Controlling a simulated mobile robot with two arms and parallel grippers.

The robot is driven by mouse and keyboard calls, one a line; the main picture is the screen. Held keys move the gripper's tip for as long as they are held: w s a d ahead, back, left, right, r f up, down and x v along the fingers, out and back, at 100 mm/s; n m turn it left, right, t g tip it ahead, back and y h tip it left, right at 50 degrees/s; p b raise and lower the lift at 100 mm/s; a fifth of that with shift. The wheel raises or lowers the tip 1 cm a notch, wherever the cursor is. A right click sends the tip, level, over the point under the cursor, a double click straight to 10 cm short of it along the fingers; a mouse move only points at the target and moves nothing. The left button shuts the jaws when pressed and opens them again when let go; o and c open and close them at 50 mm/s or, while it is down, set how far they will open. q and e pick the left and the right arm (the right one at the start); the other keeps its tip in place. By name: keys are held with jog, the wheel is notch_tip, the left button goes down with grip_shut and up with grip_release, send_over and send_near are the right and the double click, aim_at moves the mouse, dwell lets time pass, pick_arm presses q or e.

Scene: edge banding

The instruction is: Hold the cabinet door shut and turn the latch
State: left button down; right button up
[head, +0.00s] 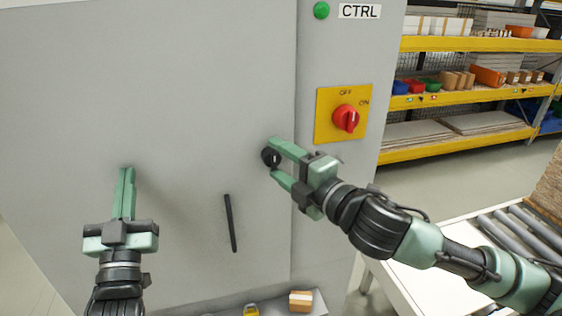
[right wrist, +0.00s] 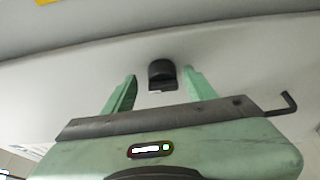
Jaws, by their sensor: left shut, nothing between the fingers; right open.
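The grey cabinet door (head: 190,70) fills the left of the head view and looks flush with the frame at its seam. The black round latch (head: 269,157) sits near the door's right edge. It also shows in the right wrist view (right wrist: 162,72), between and just beyond the fingers. My right gripper (head: 272,160) is open, with its fingertips on either side of the latch; I cannot tell whether they touch it. My left gripper (head: 126,172) is shut and empty, its fingertips at the door's lower left; contact with the door is unclear.
A black bar handle (head: 230,223) is on the door below the latch. A red rotary switch (head: 346,118) on a yellow plate and a green button (head: 321,10) are to the right. A ledge with a small box (head: 300,301) lies below. A roller conveyor (head: 510,235) stands at right.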

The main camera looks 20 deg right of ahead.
jog(key=v, duration=0.7)
jog(key=shift+s, duration=0.3)
jog(key=shift+d+r, duration=0.1)
pick_arm(q)
jog(key=shift+s+f, duration=0.15)
jog(key=shift+s, duration=0.35)
jog(key=s+p, duration=0.1)
jog(key=s, duration=0.5)
jog(key=shift+s, duration=0.4)
pick_arm(e)
jog(key=shift+w+r, duration=0.1)
jog(key=shift+r, duration=0.35)
